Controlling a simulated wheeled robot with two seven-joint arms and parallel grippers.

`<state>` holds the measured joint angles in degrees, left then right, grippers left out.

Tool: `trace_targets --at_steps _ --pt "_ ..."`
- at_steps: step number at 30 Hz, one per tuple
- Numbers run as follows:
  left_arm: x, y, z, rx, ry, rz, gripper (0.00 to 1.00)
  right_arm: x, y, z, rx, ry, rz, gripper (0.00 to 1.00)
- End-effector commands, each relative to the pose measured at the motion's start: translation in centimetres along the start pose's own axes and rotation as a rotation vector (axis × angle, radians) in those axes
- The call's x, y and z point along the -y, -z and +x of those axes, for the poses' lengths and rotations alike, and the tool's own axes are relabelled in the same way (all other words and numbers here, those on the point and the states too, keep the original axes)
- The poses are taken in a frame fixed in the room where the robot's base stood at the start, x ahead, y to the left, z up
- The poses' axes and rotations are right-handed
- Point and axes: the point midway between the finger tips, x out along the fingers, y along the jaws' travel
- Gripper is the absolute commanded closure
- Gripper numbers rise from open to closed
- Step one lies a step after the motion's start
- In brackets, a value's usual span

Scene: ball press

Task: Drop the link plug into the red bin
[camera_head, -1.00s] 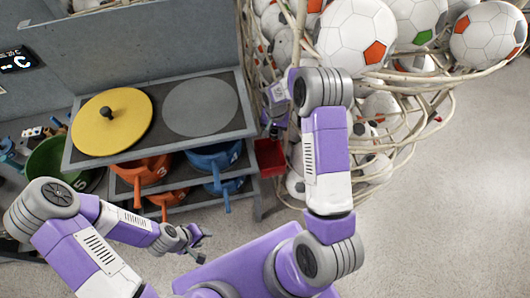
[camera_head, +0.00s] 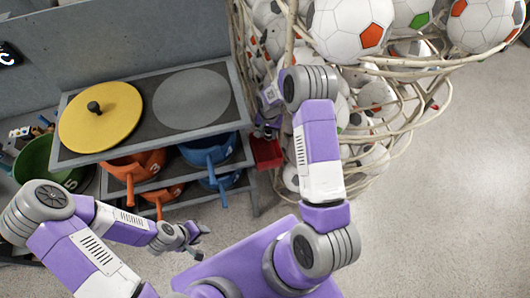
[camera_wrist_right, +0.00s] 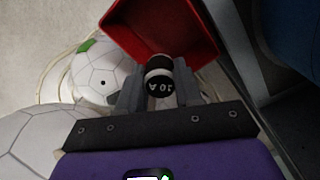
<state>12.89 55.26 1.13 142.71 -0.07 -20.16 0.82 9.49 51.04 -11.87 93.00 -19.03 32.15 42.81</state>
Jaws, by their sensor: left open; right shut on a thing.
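The link plug (camera_wrist_right: 160,88) is a small black cylinder with a pale band and "10A" lettering. In the right wrist view it sits between the fingers of my right gripper (camera_wrist_right: 158,78), which is shut on it. The red bin (camera_wrist_right: 150,32) opens just beyond the plug in that view. In the head view the red bin (camera_head: 267,153) stands beside the shelf unit, with my right gripper (camera_head: 264,130) close to it, partly hidden by my arm; the plug cannot be made out there. My left gripper (camera_head: 193,238) is open and empty, in front of the shelves.
A grey shelf unit (camera_head: 150,108) with a yellow disc (camera_head: 100,117) on top and blue (camera_head: 207,150) and orange pans (camera_head: 135,165) below stands left of the bin. A net of soccer balls (camera_head: 352,28) is to the right. Floor at lower right is clear.

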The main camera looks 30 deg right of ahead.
Motion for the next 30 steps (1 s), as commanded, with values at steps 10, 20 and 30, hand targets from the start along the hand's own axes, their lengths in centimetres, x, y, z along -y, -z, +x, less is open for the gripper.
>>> trace_targets --at_steps 10,20,30 --pt "0.0 0.0 -0.1 0.0 0.0 0.0 0.57 0.0 0.0 -0.1 0.0 0.0 0.0 0.36" --pt "0.0 0.0 0.0 0.0 0.0 0.0 0.57 0.0 0.0 -0.5 -0.001 0.0 -0.001 0.36" --pt "0.3 0.0 0.7 0.0 0.0 0.0 0.57 0.1 0.0 -5.8 -0.002 0.002 -0.001 0.36"
